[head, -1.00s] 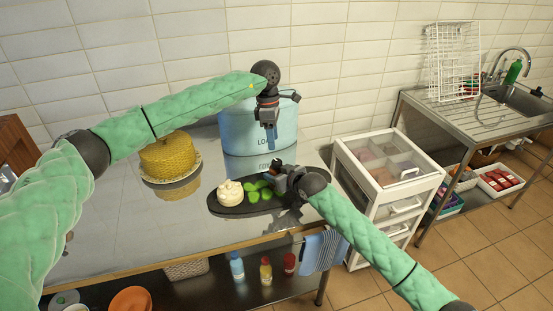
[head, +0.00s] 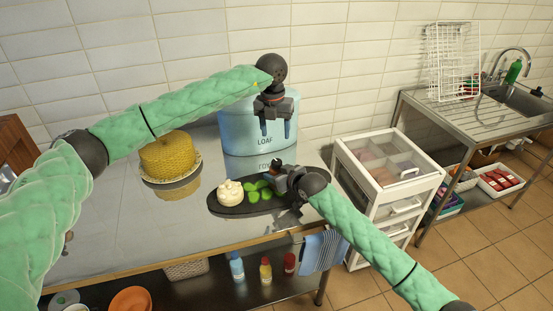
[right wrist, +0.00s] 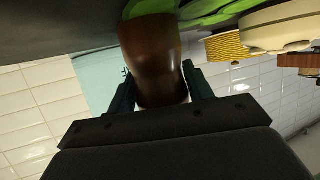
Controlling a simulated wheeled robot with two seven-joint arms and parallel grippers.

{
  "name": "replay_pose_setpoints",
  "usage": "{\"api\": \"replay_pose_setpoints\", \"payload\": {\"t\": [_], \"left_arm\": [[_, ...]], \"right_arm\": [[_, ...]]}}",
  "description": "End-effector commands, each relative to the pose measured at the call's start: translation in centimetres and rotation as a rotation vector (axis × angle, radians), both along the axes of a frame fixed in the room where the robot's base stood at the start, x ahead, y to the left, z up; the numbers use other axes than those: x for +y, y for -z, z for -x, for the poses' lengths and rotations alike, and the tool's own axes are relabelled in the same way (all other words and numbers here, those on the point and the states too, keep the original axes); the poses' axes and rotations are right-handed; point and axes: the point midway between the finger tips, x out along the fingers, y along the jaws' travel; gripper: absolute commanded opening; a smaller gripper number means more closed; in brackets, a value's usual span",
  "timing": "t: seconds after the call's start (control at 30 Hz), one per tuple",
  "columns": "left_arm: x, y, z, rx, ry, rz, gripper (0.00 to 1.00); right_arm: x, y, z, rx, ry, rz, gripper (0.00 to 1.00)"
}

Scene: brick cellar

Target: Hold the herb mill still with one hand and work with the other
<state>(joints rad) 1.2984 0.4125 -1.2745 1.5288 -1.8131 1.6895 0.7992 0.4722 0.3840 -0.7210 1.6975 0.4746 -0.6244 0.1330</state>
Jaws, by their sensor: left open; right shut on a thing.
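The herb mill (right wrist: 155,60) is a brown wooden, waisted body in the right wrist view. It stands between the two fingers of my right gripper (right wrist: 155,85), which is shut on it. In the head view my right gripper (head: 279,176) is low over the right part of a dark oval board (head: 235,209) and mostly hides the mill. My left gripper (head: 276,129) is open and empty, its fingers pointing down. It is above the mill, in front of the blue bin, apart from the mill.
Green leaves (head: 262,188) and a white round cheese-like item (head: 230,193) lie on the board. A yellow cake (head: 168,154) stands at the left of the steel table (head: 130,225). A blue bin (head: 237,131) labelled LOAF stands behind. A white drawer unit (head: 385,170) is at the right.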

Motion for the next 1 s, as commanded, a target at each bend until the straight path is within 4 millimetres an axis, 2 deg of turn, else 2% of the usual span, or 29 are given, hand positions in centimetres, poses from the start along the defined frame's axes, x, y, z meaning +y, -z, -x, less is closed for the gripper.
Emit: {"api": "replay_pose_setpoints", "payload": {"t": [0.3, 0.5, 0.77, 1.0], "left_arm": [[0.2, 0.0, -0.2, 0.01, -0.442, -0.001, 0.56], [0.2, 0.0, -0.2, 0.02, -0.617, 0.001, 0.56], [0.1, 0.9, -0.2, 0.023, -0.678, 0.0, 0.56], [0.0, 4.5, -0.3, 0.024, -0.678, 0.0, 0.56]], "right_arm": [[0.0, 0.0, 0.0, 0.0, 0.0, 0.0, 0.25], [0.0, 0.0, 0.0, 0.0, 0.0, 0.0, 0.25], [0.0, 0.0, 0.0, 0.0, 0.0, 0.0, 0.25], [0.0, 0.0, 0.0, 0.0, 0.0, 0.0, 0.25]]}}
